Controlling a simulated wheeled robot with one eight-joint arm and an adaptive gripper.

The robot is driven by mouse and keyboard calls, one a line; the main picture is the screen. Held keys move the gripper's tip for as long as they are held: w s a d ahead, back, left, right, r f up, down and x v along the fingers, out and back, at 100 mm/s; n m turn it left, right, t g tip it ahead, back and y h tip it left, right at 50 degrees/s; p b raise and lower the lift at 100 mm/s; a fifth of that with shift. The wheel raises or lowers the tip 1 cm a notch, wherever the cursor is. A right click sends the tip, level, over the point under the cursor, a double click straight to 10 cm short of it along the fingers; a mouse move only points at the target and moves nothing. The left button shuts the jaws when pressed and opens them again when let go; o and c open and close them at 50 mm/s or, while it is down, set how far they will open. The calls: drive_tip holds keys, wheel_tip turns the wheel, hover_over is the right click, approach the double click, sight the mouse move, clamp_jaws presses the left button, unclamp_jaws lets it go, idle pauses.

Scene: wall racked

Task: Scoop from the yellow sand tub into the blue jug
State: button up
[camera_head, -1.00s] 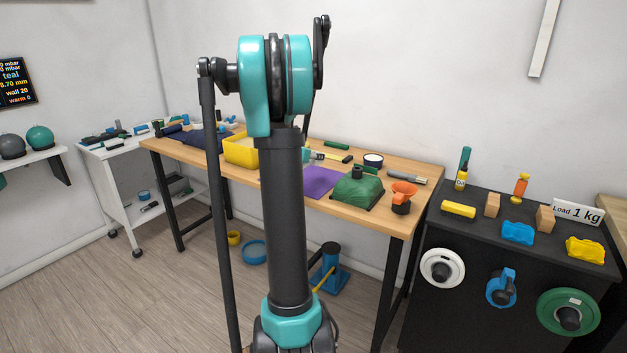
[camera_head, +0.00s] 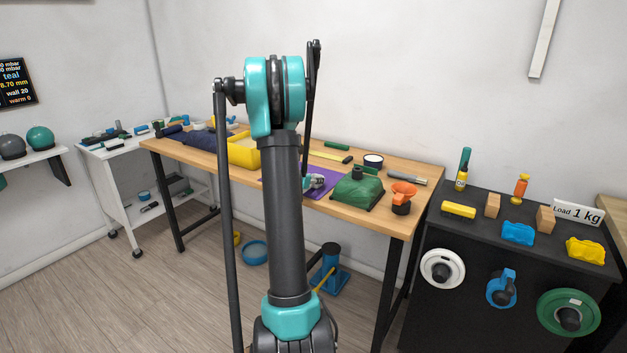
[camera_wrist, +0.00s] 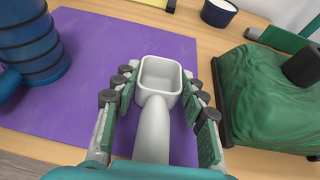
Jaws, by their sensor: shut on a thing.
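In the wrist view my gripper (camera_wrist: 159,84) is shut on a white scoop (camera_wrist: 153,128), with a green-padded finger on each side of it. The scoop's square cup points away from my wrist and looks empty. The ribbed blue jug (camera_wrist: 28,40) stands on the purple mat (camera_wrist: 88,112) to the left of the scoop, apart from it and partly cut off by the frame. In the head view my gripper (camera_head: 315,181) is over the purple mat, mostly behind my arm. The yellow sand tub (camera_head: 243,152) is further left on the bench; its sand is not clearly visible.
A green bag-like block (camera_wrist: 270,95) on a dark base stands close to the right of my gripper. A white-rimmed bowl (camera_wrist: 219,12) is behind. An orange funnel-like piece (camera_head: 403,190) sits at the bench's right end. A dark cloth (camera_head: 200,140) lies beyond the tub.

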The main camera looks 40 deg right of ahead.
drive_tip(key=o, duration=1.2)
drive_tip(key=shift+c, duration=0.2)
drive_tip(key=shift+f, duration=0.15)
drive_tip(key=r+v, duration=0.1)
drive_tip(key=v, duration=1.6)
drive_tip(key=s+a+f+m+y, duration=0.4)
drive_tip(key=s+a+m, duration=0.3)
drive_tip(key=a, duration=0.2)
drive_tip(key=s+a+f+m+g+y, duration=0.1)
drive_tip(key=s+a+f+m+y, duration=0.3)
drive_tip(key=s+a+m, duration=0.3)
drive_tip(key=s+a+f+m+y, duration=0.4)
drive_tip(key=s+a+f+m, duration=0.2)
drive_tip(key=a+m, duration=0.3)
drive_tip(key=s+a, duration=0.1)
drive_tip(key=a, duration=0.3)
drive_tip(key=shift+s+f+g, duration=0.2)
drive_tip(key=shift+f+g, duration=0.15)
drive_tip(key=shift+g, duration=0.05)
